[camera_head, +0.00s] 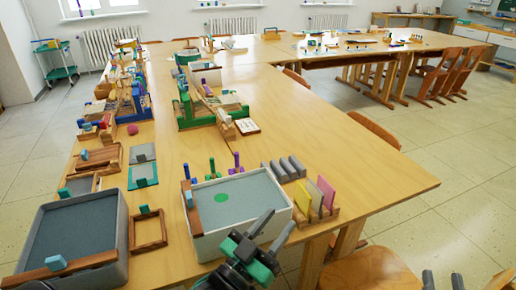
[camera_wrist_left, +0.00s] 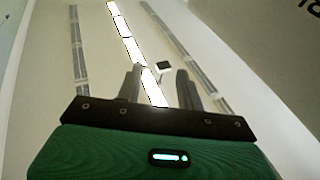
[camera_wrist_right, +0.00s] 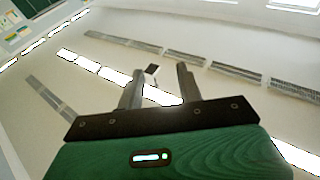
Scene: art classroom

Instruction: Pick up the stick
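I cannot tell for sure which object is the stick. A wooden bar with a blue block (camera_head: 192,208) lies along the left rim of the white bin (camera_head: 244,241). A similar bar (camera_head: 60,269) lies across the front of the grey bin (camera_head: 110,220). My left gripper (camera_head: 276,224) is open and empty, over the white bin's front right corner. It also shows open in the left wrist view (camera_wrist_left: 155,75). My right gripper (camera_head: 442,280) shows only its fingertips at the lower right, right of the table. It is open and empty in the right wrist view (camera_wrist_right: 158,80).
A rack with coloured panels (camera_head: 318,198) stands right of the white bin. A small wooden frame (camera_head: 148,246) lies between the bins. Green and purple upright pieces (camera_head: 236,163) stand behind. The table's right side (camera_head: 370,170) is clear. A chair (camera_head: 372,270) is near the front right.

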